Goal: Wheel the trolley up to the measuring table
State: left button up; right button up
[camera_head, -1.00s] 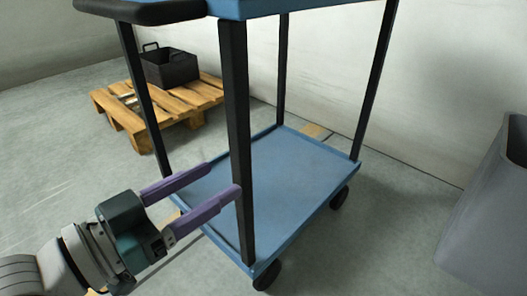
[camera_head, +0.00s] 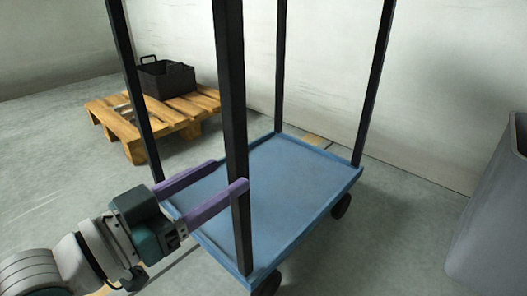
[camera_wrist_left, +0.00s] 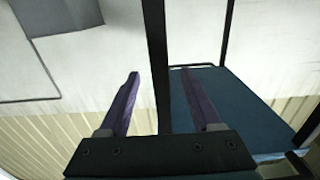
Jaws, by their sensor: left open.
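The trolley has a blue lower shelf (camera_head: 285,185), black upright posts and dark wheels. Its top is out of the head view. My left gripper (camera_head: 231,174) has long purple fingers and is open at the near post (camera_head: 235,120). The near finger passes in front of this post and the other ends behind it. In the left wrist view the post (camera_wrist_left: 156,50) runs between the two fingers of my left gripper (camera_wrist_left: 160,73), with the blue shelf (camera_wrist_left: 250,100) to the right. Whether a finger touches the post cannot be told. My right gripper and the measuring table are not in view.
A wooden pallet (camera_head: 133,140) with a black crate (camera_head: 168,80) on it stands at the back left by the wall. A tall grey bin (camera_head: 495,210) stands at the right edge. A pale wall runs behind the trolley. Floor is clear at the left.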

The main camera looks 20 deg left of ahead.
aim_at(231, 173)
pick_arm(q)
jog(key=b+x, duration=0.2)
jog(key=x, duration=0.3)
jog(key=shift+w+d+f, duration=0.1)
jog(key=shift+w+d, duration=0.05)
jog(key=shift+w, duration=0.15)
jog(key=shift+w+d+b, duration=0.2)
jog(key=shift+w+b, duration=0.2)
jog(key=shift+w, duration=0.05)
jog(key=shift+c, duration=0.3)
grip_shut()
dwell(0.5)
